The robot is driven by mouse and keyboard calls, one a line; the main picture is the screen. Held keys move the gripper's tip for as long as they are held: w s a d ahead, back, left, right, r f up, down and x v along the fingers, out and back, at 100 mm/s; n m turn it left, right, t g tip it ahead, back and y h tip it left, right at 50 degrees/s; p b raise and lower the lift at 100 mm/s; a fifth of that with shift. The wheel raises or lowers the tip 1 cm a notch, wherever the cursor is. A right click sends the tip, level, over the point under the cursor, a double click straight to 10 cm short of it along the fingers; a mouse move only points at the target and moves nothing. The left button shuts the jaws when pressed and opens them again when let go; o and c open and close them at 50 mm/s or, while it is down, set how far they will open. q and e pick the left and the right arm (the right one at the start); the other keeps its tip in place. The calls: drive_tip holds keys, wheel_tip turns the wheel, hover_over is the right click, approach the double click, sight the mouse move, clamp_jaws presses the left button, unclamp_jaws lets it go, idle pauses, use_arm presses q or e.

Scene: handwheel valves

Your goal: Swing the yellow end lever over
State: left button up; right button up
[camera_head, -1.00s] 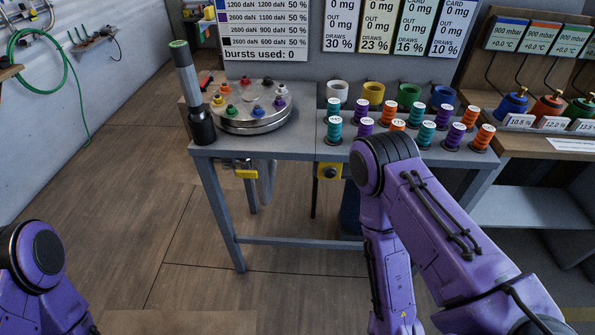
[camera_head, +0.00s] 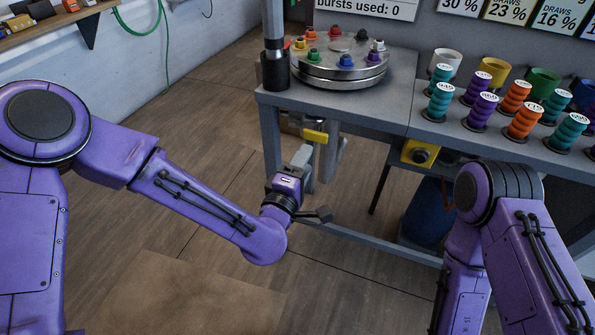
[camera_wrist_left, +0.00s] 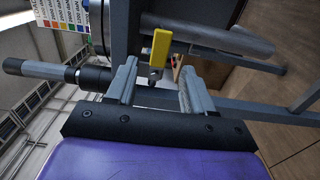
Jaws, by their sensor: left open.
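The yellow end lever (camera_head: 315,136) sits under the front edge of the workbench, below the round metal turntable. In the left wrist view, the yellow lever (camera_wrist_left: 161,46) is upright in the picture, just beyond the fingertips and between their lines. My left gripper (camera_head: 305,168) is just below and in front of the lever, apart from it. In the left wrist view my left gripper (camera_wrist_left: 157,78) has its two grey fingers spread with nothing between them. My right arm shows at the lower right, but its gripper is out of view.
The metal turntable (camera_head: 340,67) with coloured knobs stands on the workbench (camera_head: 395,100), beside a dark upright cylinder (camera_head: 275,70). Several thread spools stand at the right. A yellow box with a dark button (camera_head: 420,154) hangs under the bench edge. The floor at left is open.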

sight(317, 139)
use_arm(q)
drive_tip(key=shift+x, duration=4.3)
drive_tip(key=shift+f, duration=0.1)
drive_tip(key=c, duration=0.8)
